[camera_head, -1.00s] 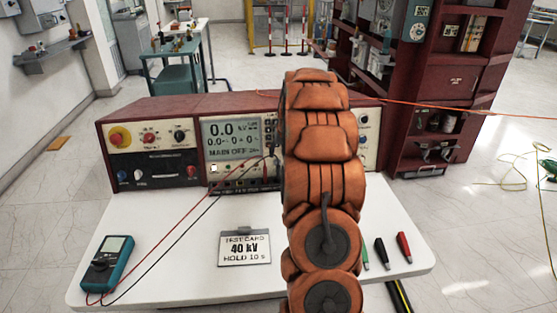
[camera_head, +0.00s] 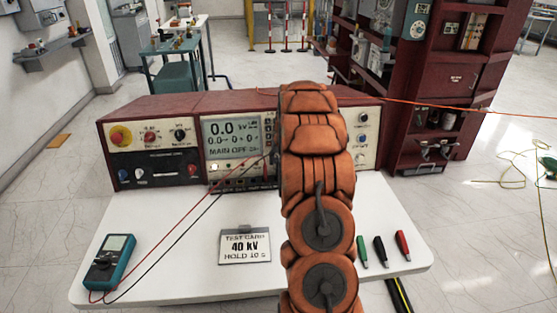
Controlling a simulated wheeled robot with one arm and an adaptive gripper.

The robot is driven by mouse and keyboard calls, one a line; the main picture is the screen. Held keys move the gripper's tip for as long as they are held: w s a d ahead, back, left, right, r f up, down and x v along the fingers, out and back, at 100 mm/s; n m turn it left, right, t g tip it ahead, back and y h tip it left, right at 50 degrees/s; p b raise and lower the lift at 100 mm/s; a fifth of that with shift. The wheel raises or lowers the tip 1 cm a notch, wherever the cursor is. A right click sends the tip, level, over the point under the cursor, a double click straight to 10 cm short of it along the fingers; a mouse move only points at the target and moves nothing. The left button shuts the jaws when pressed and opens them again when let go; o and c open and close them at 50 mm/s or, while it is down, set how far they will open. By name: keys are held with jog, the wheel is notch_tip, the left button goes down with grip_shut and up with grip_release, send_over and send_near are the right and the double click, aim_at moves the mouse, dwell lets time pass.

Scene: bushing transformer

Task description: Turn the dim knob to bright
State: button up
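A dark red test console (camera_head: 240,102) stands at the back of the white table. Its left panel has a red button on yellow (camera_head: 120,135), a small red control and a black knob (camera_head: 180,136). Its screen (camera_head: 231,138) reads 0.0 kV and MAIN OFF. Its right panel (camera_head: 367,150) shows partly, with a blue knob (camera_head: 363,140) and a dark one above it. I cannot read which knob is the dim knob. My orange arm covers the console between the screen and the right panel. My gripper is hidden behind the arm.
A teal multimeter (camera_head: 110,262) lies at the table's left, with red and black leads running to the console. A card (camera_head: 245,247) reading 40 kV stands at the middle front. Green, black and red probes (camera_head: 402,245) lie at the right. A red shelf (camera_head: 440,90) stands behind.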

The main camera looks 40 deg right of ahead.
grip_shut()
jog(key=shift+f+y+b, duration=0.15)
jog(key=shift+y+b, duration=0.15)
jog(key=shift+b, duration=0.3)
jog(key=shift+t, duration=0.3)
jog(key=shift+s+d+f+m+t+y+b, duration=0.15)
jog(key=shift+m+t+y+b, duration=0.8)
jog(key=shift+b, duration=1.2)
jog(key=shift+s, duration=0.1)
jog(key=shift+o, duration=2.3)
grip_release()
